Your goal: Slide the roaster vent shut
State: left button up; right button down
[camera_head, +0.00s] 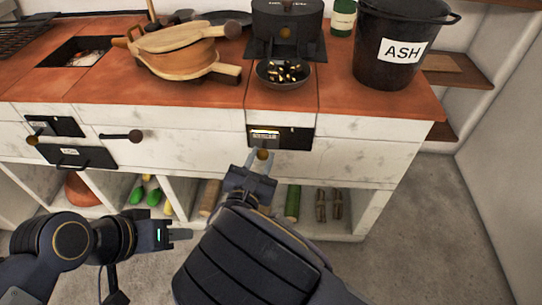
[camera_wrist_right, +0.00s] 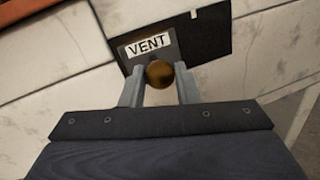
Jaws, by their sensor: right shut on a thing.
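The roaster vent (camera_head: 293,137) is a black plate on the white front of the counter, with a small pale, yellowish panel at its left part. In the right wrist view, a small grey slide labelled VENT (camera_wrist_right: 148,46) sits at the left part of the black plate (camera_wrist_right: 205,42), with a round brass knob (camera_wrist_right: 160,74) below the label. My right gripper (camera_head: 260,159) is shut on this knob, a finger on each side; it also shows in the right wrist view (camera_wrist_right: 160,88). My left gripper (camera_head: 182,235) is low at the left, away from the vent; its finger gap is unclear.
A pan with dark and yellow pieces (camera_head: 284,84) sits on the counter above the vent. Bellows (camera_head: 180,58) lie to its left and an ASH bucket (camera_head: 385,72) stands to its right. A lower black hatch (camera_head: 75,156) is at left. Open cubbies are below.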

jog(key=shift+a, duration=0.25)
jog(key=c, duration=1.1)
grip_release()
jog(key=p+v, duration=0.2)
jog(key=v, duration=0.6)
jog(key=shift+d, duration=0.1)
